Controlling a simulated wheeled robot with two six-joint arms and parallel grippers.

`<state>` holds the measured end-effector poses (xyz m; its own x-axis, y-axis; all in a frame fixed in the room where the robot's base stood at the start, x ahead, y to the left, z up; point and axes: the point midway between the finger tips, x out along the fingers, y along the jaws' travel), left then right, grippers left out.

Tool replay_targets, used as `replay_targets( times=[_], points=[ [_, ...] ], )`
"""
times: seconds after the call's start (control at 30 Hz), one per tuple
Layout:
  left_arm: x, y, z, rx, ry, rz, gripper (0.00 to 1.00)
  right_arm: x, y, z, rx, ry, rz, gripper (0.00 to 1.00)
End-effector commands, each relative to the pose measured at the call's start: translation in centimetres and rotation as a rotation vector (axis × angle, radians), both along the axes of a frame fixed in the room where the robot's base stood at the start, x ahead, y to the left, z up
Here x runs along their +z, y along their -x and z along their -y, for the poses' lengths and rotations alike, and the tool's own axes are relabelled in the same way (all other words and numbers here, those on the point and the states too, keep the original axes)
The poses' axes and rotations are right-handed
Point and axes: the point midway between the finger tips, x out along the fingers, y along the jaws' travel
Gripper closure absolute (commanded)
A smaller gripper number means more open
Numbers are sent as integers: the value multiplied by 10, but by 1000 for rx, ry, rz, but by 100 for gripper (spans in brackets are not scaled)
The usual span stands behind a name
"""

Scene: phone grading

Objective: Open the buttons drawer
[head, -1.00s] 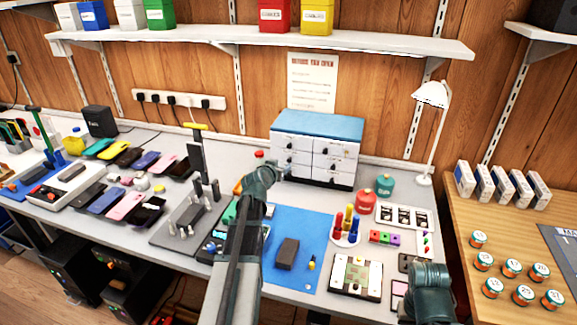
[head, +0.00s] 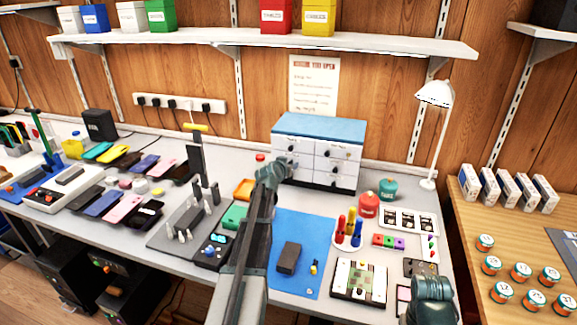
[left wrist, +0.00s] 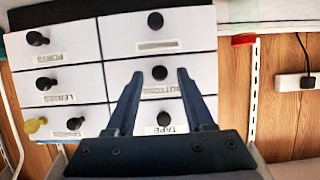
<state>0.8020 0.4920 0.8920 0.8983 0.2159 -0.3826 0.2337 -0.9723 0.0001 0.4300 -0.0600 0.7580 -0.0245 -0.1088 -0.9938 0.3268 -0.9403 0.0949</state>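The drawer cabinet (head: 322,127) has a blue top and white drawer fronts in two columns, all looking closed. In the left wrist view the fronts appear upside down, with dark round knobs and small labels. The buttons drawer (left wrist: 135,82) is in the middle row, right column of that view; its label is only partly legible. Its knob (left wrist: 159,73) shows between the fingers of my left gripper (left wrist: 160,74), which is open. Contact with the knob cannot be told. In the head view my left gripper (head: 285,167) is at the cabinet's left front. My right gripper (head: 432,290) is at the bottom right, fingers hidden.
A blue mat (head: 300,228) with a dark block lies before the cabinet. A red jar (head: 368,204) and a teal jar (head: 388,188) stand to its right, near a white lamp (head: 433,95). An orange tray (head: 244,189) is left of my gripper.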

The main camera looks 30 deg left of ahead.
Motion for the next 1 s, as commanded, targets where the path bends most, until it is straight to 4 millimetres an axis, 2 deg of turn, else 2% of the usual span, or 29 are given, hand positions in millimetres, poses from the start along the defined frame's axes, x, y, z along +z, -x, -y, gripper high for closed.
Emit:
replay_targets(
  times=[0.03,0.27,1.0],
  points=[
    [0,0,0,0,0,0,58,0,0,0,0,0,0,100],
    [0,0,0,0,0,0,99,0,0,0,0,0,0,100],
    [0,0,0,0,0,0,100,0,0,0,0,0,0,100]
  ],
)
